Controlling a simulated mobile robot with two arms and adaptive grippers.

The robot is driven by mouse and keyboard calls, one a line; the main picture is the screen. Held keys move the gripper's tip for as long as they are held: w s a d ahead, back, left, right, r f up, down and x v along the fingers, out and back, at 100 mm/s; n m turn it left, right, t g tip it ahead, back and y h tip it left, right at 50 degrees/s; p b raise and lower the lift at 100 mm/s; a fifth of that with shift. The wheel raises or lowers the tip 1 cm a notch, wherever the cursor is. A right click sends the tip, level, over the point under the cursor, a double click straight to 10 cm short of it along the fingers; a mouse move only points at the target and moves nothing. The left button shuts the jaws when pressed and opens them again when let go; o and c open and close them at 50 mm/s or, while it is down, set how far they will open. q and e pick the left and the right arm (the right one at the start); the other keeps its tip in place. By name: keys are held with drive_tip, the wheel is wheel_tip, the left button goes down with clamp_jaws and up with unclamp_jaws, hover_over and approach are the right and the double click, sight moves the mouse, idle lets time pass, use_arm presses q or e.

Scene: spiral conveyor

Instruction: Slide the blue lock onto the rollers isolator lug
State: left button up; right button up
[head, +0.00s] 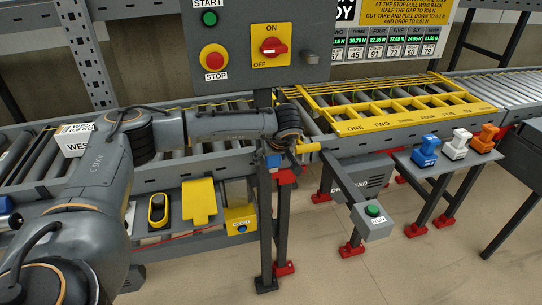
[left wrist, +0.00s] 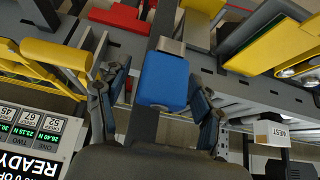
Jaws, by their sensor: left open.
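My left gripper (head: 287,150) is open beside the dark post below the switch panel. In the left wrist view its fingers (left wrist: 158,112) stand on both sides of a blue block with a grey metal end, which looks like the blue lock (left wrist: 164,80). Gaps show between it and the fingers. A blue patch (head: 273,160) shows just below the gripper in the head view, partly hidden. The isolator (head: 273,47) is a red knob on a yellow ON/OFF plate. I cannot make out its lug for certain. My right gripper is out of view.
A small grey table (head: 450,167) at right bears blue (head: 426,151), white (head: 456,144) and orange (head: 485,138) pieces. A yellow frame (head: 405,112) lies over the conveyor. A yellow bar end (head: 307,147) is close to my gripper. A green button box (head: 372,216) stands lower right.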

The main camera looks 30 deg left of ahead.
use_arm(q)
drive_tip(key=shift+w+a+f, duration=0.2)
drive_tip(key=shift+f, duration=0.25)
clamp_jaws()
idle(0.5)
